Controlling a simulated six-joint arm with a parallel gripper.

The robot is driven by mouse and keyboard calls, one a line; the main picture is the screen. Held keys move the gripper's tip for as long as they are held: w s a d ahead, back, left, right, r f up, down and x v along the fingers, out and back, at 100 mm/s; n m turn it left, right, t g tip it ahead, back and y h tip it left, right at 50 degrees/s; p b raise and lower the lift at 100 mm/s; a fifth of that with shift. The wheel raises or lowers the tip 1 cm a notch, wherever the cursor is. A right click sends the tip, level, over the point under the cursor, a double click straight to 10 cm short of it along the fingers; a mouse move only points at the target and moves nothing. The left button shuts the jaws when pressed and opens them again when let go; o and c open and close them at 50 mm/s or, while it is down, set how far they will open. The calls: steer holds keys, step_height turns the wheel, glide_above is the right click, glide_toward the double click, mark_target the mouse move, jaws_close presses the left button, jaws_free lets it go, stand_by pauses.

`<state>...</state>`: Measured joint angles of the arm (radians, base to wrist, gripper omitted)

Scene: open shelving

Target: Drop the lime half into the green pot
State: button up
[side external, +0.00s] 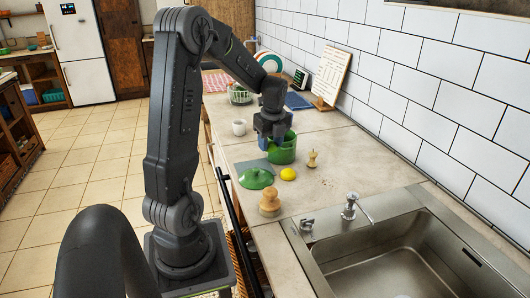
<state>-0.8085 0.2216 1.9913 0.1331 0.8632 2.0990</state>
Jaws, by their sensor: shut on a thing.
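The green pot (287,155) stands on the counter, in the middle of the side external view. My gripper (270,143) points down at the pot's left rear side, over or just in front of its rim; the exact depth is hard to tell. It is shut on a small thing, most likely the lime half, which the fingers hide. No lime half shows clearly anywhere else. A green lid (256,179) lies on the counter in front of the pot, to the left.
A yellow lemon (288,174), an apple core (313,159) and a wooden knob-shaped object (269,199) stand near the pot. A white mug (239,127) is behind to the left. The sink (400,262) is at the front right. The counter right of the apple core is clear.

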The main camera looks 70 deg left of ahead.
steer(key=w+a+r, duration=0.3)
steer(key=w+a, duration=0.6)
steer(key=a, duration=0.1)
steer(key=shift+s+a+f, duration=0.1)
steer(key=shift+a+f, duration=0.05)
steer(key=shift+f, duration=1.35)
steer(key=shift+s+a+f, duration=0.1)
steer(key=shift+f, duration=1.35)
steer(key=o, duration=1)
steer(key=r, duration=0.4)
steer(key=d+r, duration=0.1)
steer(key=r, duration=0.8)
steer(key=shift+w+d+r, duration=0.2)
steer(key=shift+d+r, duration=0.15)
steer(key=shift+r, duration=0.05)
